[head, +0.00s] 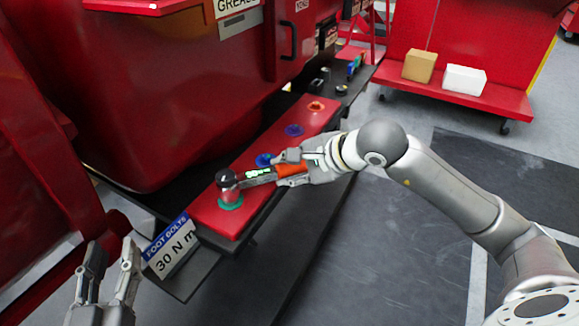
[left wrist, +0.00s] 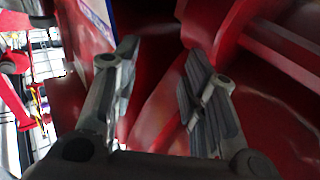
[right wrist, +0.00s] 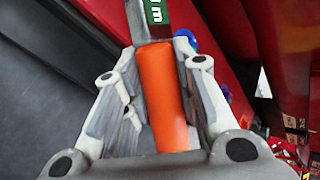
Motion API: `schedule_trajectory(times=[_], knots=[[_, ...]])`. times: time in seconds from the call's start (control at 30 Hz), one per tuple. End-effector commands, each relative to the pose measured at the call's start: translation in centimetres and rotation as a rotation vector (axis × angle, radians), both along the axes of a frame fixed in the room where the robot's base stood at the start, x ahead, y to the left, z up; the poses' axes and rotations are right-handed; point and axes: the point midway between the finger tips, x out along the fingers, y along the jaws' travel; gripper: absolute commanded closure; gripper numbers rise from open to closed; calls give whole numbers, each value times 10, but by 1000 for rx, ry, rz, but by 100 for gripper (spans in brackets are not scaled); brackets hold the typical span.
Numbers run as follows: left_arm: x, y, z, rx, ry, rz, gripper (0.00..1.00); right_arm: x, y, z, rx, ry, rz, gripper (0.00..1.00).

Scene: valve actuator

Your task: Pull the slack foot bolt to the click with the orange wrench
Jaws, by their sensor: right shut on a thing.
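The orange wrench (head: 262,175) has an orange grip and a dark shaft with a green-lit display. The bolt itself is mostly hidden under the head. My right gripper (head: 298,168) is shut on the wrench's orange grip (right wrist: 165,98), which lies between its fingers in the right wrist view. My left gripper (head: 108,262) is open and empty at the lower left, apart from the plate; its spread fingers show in the left wrist view (left wrist: 160,80).
More bolts with blue rings (head: 293,130) and an orange ring (head: 316,106) line the plate. A "FOOT BOLTS 30 N m" sign (head: 170,248) stands at the near end. Small parts sit at the shelf's far end. A red cart (head: 480,97) carries two boxes. Floor at right is free.

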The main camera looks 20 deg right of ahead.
Motion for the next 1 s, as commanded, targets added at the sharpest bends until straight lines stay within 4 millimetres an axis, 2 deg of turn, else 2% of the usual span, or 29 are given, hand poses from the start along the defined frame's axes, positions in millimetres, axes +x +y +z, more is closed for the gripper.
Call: schedule_trajectory(times=[0.57, 1.0], knots=[[0, -1, 2, -4, -14, -1, 60, -2, 1, 2, 1, -6, -22, 100], [-3, -3, 22, -31, -106, -9, 60, -12, 3, 1, 3, -5, -96, 100]])
